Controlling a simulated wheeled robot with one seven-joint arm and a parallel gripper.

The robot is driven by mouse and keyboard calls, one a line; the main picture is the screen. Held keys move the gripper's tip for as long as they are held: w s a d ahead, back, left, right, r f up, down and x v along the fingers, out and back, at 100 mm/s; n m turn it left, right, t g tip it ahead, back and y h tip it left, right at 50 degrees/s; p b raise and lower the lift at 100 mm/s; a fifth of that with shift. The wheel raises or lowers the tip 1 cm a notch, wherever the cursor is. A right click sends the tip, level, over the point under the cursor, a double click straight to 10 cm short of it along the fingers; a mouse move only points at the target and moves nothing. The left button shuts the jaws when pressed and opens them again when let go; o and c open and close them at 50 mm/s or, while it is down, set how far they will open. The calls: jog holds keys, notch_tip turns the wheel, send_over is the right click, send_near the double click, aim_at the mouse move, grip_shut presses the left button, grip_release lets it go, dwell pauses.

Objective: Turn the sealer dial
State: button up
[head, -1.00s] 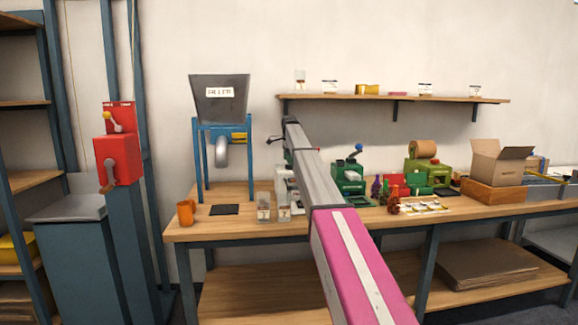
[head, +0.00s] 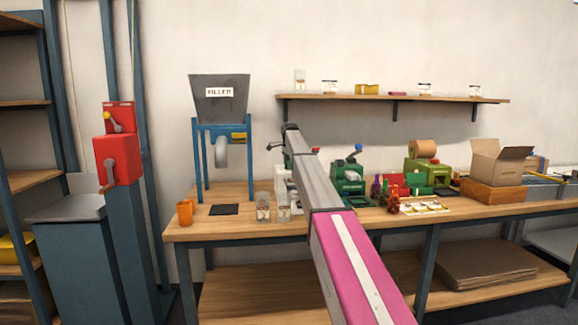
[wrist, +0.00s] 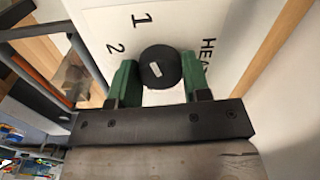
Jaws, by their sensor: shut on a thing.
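The sealer dial (wrist: 160,67) is a round black knob with a small white mark, on a white panel (wrist: 106,17). The panel shows "1", "2" and part of a word starting "HEA". My gripper (wrist: 159,74) has its green fingers on either side of the knob and is shut on it. In the head view, part of the white sealer (head: 283,186) shows on the bench left of my arm. My arm hides the rest of it, and the dial cannot be made out there.
The filler (head: 220,100) on its blue stand is left of the sealer. Small clear containers (head: 264,212) stand near the bench's front edge. A green machine (head: 348,178) is right of my arm. A wall shelf (head: 400,98) runs above.

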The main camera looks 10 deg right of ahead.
jog(key=n, duration=0.7)
jog(key=shift+n, duration=0.3)
jog(key=n, duration=0.3)
jog(key=shift+n, duration=0.3)
jog(key=n, duration=0.3)
jog(key=shift+n, duration=0.4)
jog(key=n, duration=0.7)
jog(key=shift+w+d+g, duration=0.1)
jog(key=shift+g, duration=0.2)
jog(key=n, duration=0.3)
jog(key=shift+n, duration=2.3)
